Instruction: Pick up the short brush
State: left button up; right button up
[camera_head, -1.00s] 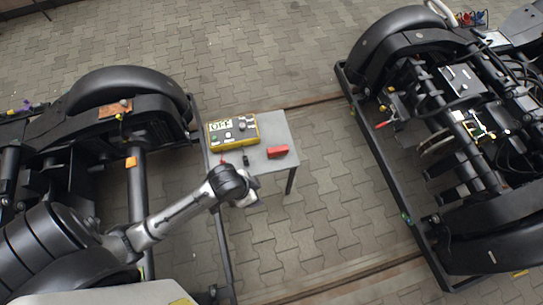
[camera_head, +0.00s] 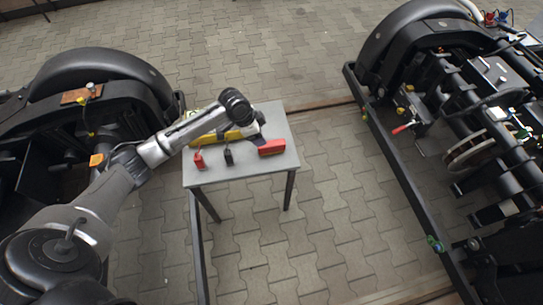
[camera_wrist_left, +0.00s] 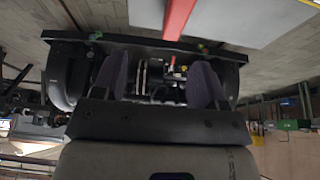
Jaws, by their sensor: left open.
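Small items lie on the grey table (camera_head: 285,172): a red block (camera_head: 271,147), a small red item (camera_head: 199,160) and a small black item (camera_head: 228,157). I cannot tell for sure which one is the short brush. My left gripper (camera_head: 262,132) is over the table's back part, just behind the red block, and partly hidden by its own wrist. In the left wrist view its two fingers (camera_wrist_left: 160,78) are apart with nothing between them. A red bar-shaped thing (camera_wrist_left: 178,18) on the pale tabletop shows beyond them at the top. My right gripper is not in view.
A yellow case (camera_head: 234,136) on the table is partly covered by my left arm. A black bogie (camera_head: 110,75) stands left of the table and another bogie (camera_head: 365,110) stands to the right. Paved floor (camera_head: 320,190) is open between the table and the right bogie.

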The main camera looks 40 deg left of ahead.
aim_at(269, 144)
pick_arm(q)
jog(key=w+f+b, duration=0.1)
jog(key=f, duration=0.1)
jog(key=w+f+b, duration=0.1)
jog(key=f, duration=0.2)
jog(key=w+f+b, duration=0.1)
jog(key=f+b, duration=0.1)
jog(key=shift+w+a+f, duration=0.1)
jog(key=shift+w+f, duration=0.15)
jog(key=shift+f, duration=0.05)
jog(key=shift+w+f+b, duration=0.25)
jog(key=shift+f+b, duration=0.05)
jog(key=shift+f, duration=0.2)
jog(key=shift+b+x, duration=1.65)
jog(key=shift+x, duration=1)
jog(key=shift+w, duration=0.1)
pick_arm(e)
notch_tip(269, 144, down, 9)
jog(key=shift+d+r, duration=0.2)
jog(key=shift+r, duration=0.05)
pick_arm(q)
jog(key=shift+f+p, duration=0.2)
jog(key=shift+p, duration=0.1)
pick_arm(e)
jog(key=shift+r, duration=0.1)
pick_arm(q)
jog(key=c, duration=1.1)
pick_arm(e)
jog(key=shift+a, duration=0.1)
